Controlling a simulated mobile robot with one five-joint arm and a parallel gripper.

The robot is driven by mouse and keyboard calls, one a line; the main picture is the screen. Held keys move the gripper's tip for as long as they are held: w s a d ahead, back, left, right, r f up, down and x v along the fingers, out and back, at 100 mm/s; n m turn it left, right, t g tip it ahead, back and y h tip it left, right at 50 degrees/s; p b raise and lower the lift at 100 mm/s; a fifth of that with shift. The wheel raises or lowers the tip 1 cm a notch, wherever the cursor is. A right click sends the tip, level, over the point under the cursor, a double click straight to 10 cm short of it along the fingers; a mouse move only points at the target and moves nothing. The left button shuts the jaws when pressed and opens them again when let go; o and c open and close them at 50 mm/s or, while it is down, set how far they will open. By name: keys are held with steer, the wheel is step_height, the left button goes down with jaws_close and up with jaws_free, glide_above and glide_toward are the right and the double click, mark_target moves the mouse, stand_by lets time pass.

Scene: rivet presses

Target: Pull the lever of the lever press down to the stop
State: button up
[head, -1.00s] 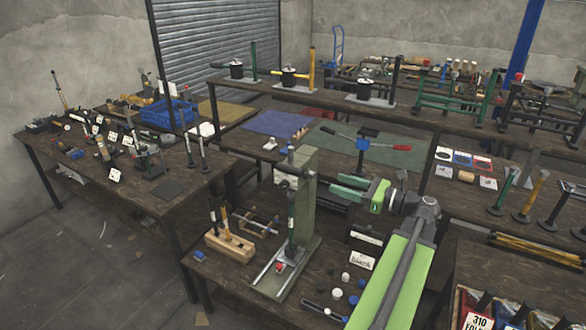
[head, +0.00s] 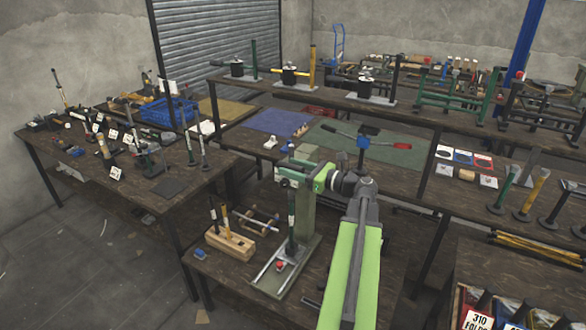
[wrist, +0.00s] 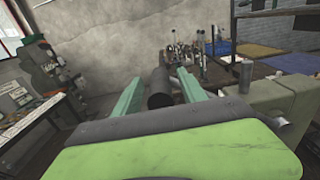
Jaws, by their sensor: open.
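The lever press stands on the lower table in the head view, with a grey-green column (head: 306,218) on a pale metal base (head: 268,282). My gripper (head: 288,173) is open at the top of the press, partly covering the column and the lever's upper end. In the wrist view, a dark cylinder (wrist: 160,90), apparently the lever's grip, lies between my two green fingers (wrist: 157,80). I cannot tell whether either finger touches it. The column's grey-green body (wrist: 265,105) is close on the right there.
A wooden block with upright tools (head: 229,243) stands left of the press. A table with several tools and a blue crate (head: 168,112) is farther left. A long bench with a red-handled device (head: 368,138) runs behind.

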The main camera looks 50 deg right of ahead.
jaws_close()
stand_by(1.4)
